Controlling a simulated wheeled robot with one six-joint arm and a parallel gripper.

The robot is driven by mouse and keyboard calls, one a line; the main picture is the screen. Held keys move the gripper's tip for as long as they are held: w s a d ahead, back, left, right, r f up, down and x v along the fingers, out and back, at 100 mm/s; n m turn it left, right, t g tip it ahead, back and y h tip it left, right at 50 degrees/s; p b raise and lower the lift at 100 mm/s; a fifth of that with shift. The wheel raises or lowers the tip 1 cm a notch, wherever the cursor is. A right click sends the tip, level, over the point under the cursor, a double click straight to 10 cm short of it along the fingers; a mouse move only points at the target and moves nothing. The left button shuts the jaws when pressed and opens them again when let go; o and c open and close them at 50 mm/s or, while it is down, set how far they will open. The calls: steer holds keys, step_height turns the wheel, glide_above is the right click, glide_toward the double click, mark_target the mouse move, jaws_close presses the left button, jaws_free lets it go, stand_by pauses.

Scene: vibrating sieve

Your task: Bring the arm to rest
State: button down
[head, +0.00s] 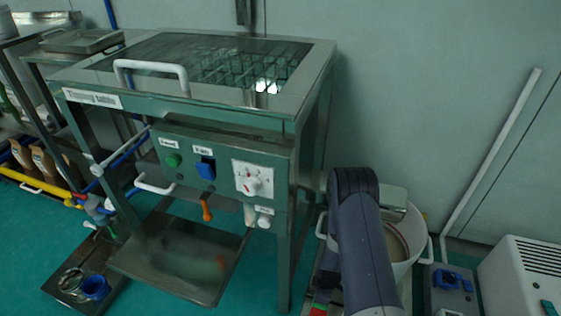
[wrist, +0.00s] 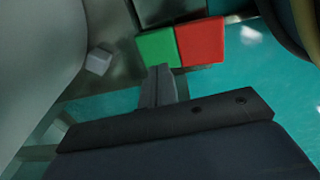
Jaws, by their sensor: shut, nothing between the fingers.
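My arm (head: 362,240) rises at the lower right of the head view, to the right of the steel table and in front of a white bucket. My gripper's end is hidden from the head view. In the wrist view my gripper (wrist: 158,78) is shut, its fingers together and holding nothing. Just beyond the fingertips lie a green block (wrist: 157,48) and a red block (wrist: 200,42), side by side. I cannot tell whether the fingertips touch the green block.
A steel table (head: 120,98) with a control panel (head: 220,165) stands left of my arm. The white bucket (head: 402,268) is close behind it. A white ribbed unit (head: 525,270) stands at the right. A large pale curved surface (wrist: 35,60) fills the wrist view's left side.

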steer(key=shift+s+t+b, duration=0.25)
steer(key=shift+t+b, duration=0.15)
steer(key=shift+b, duration=0.4)
steer(key=shift+s+d+r+t+h+b, duration=0.15)
steer(key=shift+s+r+t+h+b, duration=0.25)
steer(key=shift+b, duration=0.85)
steer(key=shift+p+v, duration=1.3)
steer(key=shift+v, duration=1.05)
